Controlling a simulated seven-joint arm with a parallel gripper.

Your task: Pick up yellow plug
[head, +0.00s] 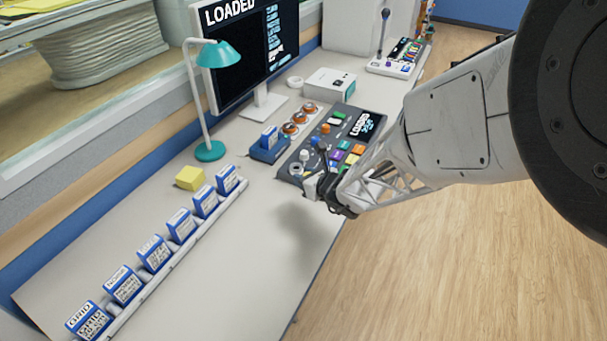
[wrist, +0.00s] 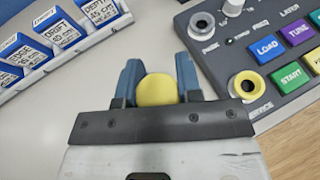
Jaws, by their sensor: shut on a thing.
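The yellow plug (wrist: 157,90) shows in the wrist view as a round yellow end between the two blue-grey fingers of my gripper (wrist: 158,78). My gripper is shut on it. In the head view, my gripper (head: 322,190) is over the front edge of the grey control panel (head: 290,170); I cannot make out the plug there. In the wrist view, a yellow-ringed socket (wrist: 248,85) on the panel lies just right of the fingers, apart from the plug, and its dark hole shows.
A rack of blue-and-white labelled cartridges (head: 153,253) runs along the left of the desk. A yellow block (head: 189,178), a teal lamp (head: 209,150) and a monitor (head: 250,50) stand behind. Bare desk lies between the rack and the panel.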

